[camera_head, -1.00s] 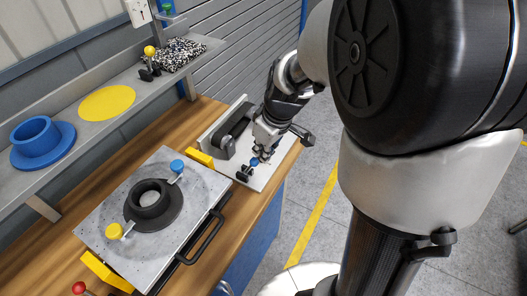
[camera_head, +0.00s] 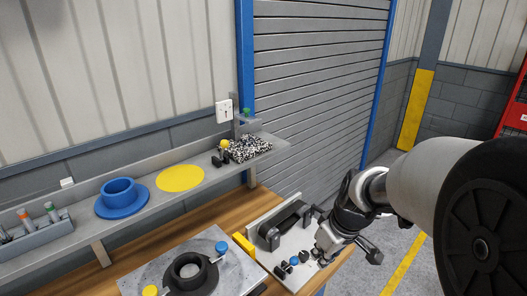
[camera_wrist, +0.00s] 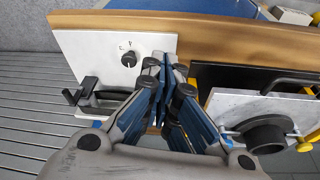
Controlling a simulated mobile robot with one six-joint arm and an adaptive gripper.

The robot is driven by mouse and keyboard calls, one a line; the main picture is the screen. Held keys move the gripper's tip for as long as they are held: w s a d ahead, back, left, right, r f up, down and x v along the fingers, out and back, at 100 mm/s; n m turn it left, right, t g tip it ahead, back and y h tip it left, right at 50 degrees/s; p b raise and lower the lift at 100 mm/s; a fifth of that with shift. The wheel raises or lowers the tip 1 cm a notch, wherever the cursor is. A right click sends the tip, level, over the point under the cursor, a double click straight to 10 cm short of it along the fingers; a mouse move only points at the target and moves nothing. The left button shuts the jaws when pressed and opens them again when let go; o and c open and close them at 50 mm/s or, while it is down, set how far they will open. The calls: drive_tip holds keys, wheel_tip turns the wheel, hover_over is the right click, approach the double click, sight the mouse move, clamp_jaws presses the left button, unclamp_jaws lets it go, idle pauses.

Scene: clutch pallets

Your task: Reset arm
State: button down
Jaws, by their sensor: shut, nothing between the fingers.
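My gripper (camera_head: 322,256) is shut and empty in the head view, at the end of my arm over the right end of the bench. It hangs above or beside a white board (camera_head: 302,279) that carries a black clamp-like fixture (camera_head: 284,224). In the wrist view my gripper's blue fingers (camera_wrist: 165,72) are closed together in the middle. The white board (camera_wrist: 90,50) with a dark knob (camera_wrist: 129,59) lies to the left of the fingers there. I cannot tell how far the fingertips are from the board.
A grey pallet (camera_head: 143,284) with a black ring part (camera_head: 190,272) sits on the wooden bench. The shelf behind holds a blue flanged part (camera_head: 121,194), a yellow disc (camera_head: 180,178) and a speckled block (camera_head: 248,149). A roller shutter (camera_head: 315,85) stands behind. Floor is open at right.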

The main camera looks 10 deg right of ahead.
drive_tip(key=s+a+r+m, duration=0.1)
drive_tip(key=s+r, duration=0.2)
drive_tip(key=s, duration=0.3)
drive_tip(key=s+a+r+m+t, duration=0.1)
drive_tip(key=s+a+r+m, duration=0.1)
drive_tip(key=s, duration=0.5)
drive_tip(key=s+a+r+m+h, duration=0.1)
drive_tip(key=s+a+r+m, duration=0.1)
drive_tip(key=s+r, duration=0.2)
drive_tip(key=s, duration=0.3)
drive_tip(key=shift+s+a+r+t, duration=0.15)
drive_tip(key=shift+a+r+t, duration=0.1)
drive_tip(key=shift+t, duration=0.05)
